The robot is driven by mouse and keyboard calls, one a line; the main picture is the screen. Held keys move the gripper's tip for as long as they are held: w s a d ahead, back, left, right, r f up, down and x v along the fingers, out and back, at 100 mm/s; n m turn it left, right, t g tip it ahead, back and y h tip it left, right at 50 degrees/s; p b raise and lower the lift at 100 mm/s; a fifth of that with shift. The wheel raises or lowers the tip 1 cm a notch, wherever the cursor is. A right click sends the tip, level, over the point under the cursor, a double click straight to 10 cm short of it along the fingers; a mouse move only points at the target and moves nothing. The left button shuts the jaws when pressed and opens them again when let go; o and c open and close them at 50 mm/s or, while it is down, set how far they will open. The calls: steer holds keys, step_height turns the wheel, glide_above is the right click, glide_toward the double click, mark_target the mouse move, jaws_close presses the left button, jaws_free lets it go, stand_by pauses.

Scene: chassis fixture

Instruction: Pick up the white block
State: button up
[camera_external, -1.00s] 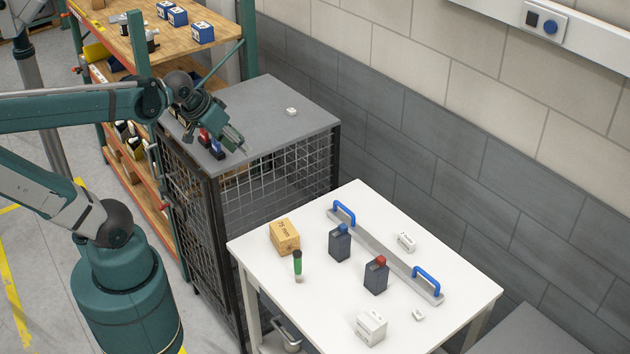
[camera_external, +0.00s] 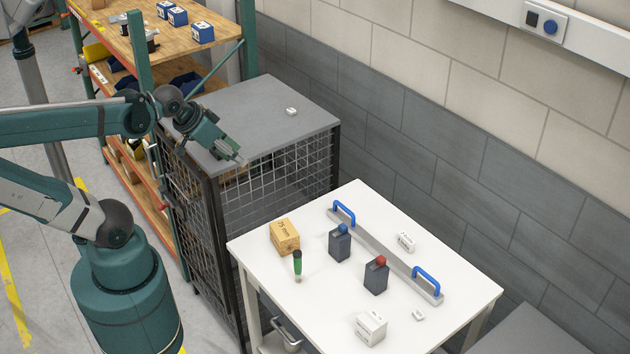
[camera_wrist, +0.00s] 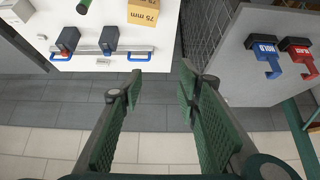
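A white box-shaped block (camera_external: 371,327) with printing stands near the front corner of the white table. It partly shows at the top left of the wrist view (camera_wrist: 14,11). Smaller white pieces are a labelled block (camera_external: 405,242) beyond the blue-handled bar, a small piece (camera_external: 418,315) right of the box, and another (camera_external: 291,111) on the grey cage top. Which one the task means, I cannot tell. My gripper (camera_external: 238,160) hangs by the cage top's front edge, away from the table. In the wrist view its fingers (camera_wrist: 162,74) are apart with nothing between them.
Red (camera_wrist: 299,50) and blue (camera_wrist: 265,52) tools lie on the cage top (camera_external: 265,95). A wall stands behind.

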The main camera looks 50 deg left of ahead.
steer(key=shift+w+d, duration=0.1)
steer(key=w+d+r+m+g+h+b, duration=0.1)
steer(key=w+d+m+g+b, duration=0.1)
steer(key=w+d+m, duration=0.7)
steer(key=m+g+y+b, duration=0.1)
steer(key=m+g+b, duration=0.35)
steer(key=m, duration=0.65)
glide_above(421, 317)
steer(key=shift+g, duration=0.25)
step_height(421, 317, down, 29)
steer(key=shift+w+a+f, duration=0.1)
steer(key=shift+f, duration=0.05)
steer(key=shift+d+f, duration=0.15)
steer(key=shift+d, duration=0.05)
steer(key=shift+f, duration=0.1)
steer(key=shift+f, duration=1.2)
